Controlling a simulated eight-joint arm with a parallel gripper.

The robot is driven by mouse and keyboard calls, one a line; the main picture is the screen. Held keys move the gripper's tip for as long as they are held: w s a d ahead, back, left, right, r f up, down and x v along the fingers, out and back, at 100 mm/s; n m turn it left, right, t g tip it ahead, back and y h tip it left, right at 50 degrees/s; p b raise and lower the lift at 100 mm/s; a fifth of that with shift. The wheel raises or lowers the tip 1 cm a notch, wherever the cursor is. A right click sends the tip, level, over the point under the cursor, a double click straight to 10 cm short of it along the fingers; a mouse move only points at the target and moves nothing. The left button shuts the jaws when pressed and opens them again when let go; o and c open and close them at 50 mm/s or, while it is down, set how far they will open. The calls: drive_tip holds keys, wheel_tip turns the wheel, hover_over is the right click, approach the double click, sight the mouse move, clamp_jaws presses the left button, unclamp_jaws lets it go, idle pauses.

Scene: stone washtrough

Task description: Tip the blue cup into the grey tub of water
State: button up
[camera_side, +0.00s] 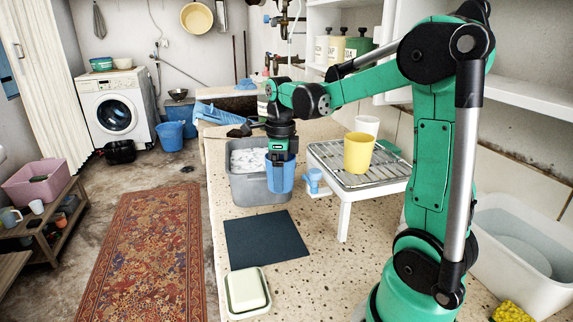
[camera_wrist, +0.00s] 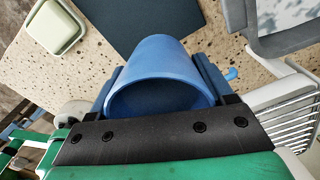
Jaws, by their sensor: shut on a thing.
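The blue cup (camera_side: 280,178) is between the fingers of my gripper (camera_side: 281,163), which is shut on it. It looks about upright, with its mouth toward my wrist. In the wrist view the cup (camera_wrist: 160,72) shows its open rim, with a finger on each side; its inside is dark and I cannot tell what it holds. The grey tub (camera_side: 240,190) stands on the worktop with whitish, rippled water in it. In the side view the cup overlaps the tub's front right corner. In the wrist view the tub (camera_wrist: 285,42) lies to the upper right, apart from the cup.
A wire rack (camera_side: 343,182) with a yellow cup (camera_side: 358,153) and a white cup (camera_side: 367,126) stands right of the tub. A small blue object (camera_side: 313,180) hangs by its edge. A dark mat (camera_side: 265,238) and soap dish (camera_side: 247,291) lie in front.

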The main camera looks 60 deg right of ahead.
wheel_tip(320, 180, up, 8)
drive_tip(key=w+d+f, duration=0.3)
drive_tip(key=d+f, duration=0.1)
drive_tip(key=d, duration=0.3)
drive_tip(key=w+d+f, duration=0.3)
drive_tip(key=d, duration=0.5)
drive_tip(key=shift+w+f, duration=0.15)
drive_tip(key=shift+f, duration=0.25)
drive_tip(key=shift+d+r+g+h, duration=0.1)
drive_tip(key=shift+r+g+h, duration=0.05)
drive_tip(key=shift+g+h, duration=0.55)
drive_tip(key=shift+r+g+h, duration=0.15)
drive_tip(key=shift+g+h, duration=0.35)
drive_tip(key=shift+h, duration=0.5)
